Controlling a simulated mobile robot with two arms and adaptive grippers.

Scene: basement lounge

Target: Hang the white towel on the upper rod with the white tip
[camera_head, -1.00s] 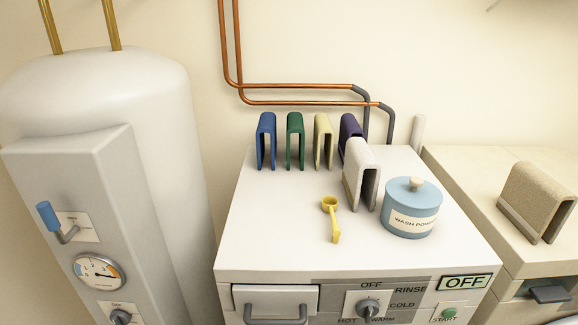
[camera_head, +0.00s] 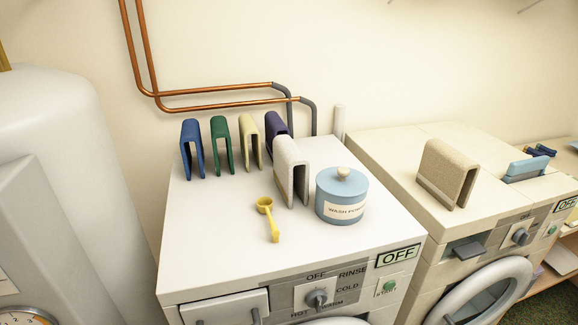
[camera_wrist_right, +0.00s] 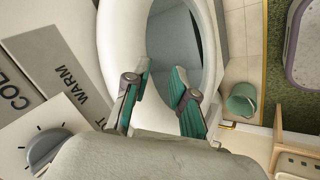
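The white towel (camera_head: 291,168) stands folded in an upside-down U on top of the left washing machine, just left of the blue wash powder jar (camera_head: 342,194). No gripper touches it in the head view. My right gripper (camera_wrist_right: 160,72) shows only in the right wrist view. Its two teal-padded fingers are apart with nothing between them, in front of a washing machine's round door. My left gripper is in neither view. No rod with a white tip can be made out; only faint thin ends show at the top edge of the head view.
Blue (camera_head: 192,148), green (camera_head: 222,144), cream (camera_head: 250,140) and purple (camera_head: 275,127) folded towels stand behind the white one. A yellow scoop (camera_head: 268,218) lies in front. A beige towel (camera_head: 447,174) stands on the right machine. Copper pipes (camera_head: 215,91) run along the wall.

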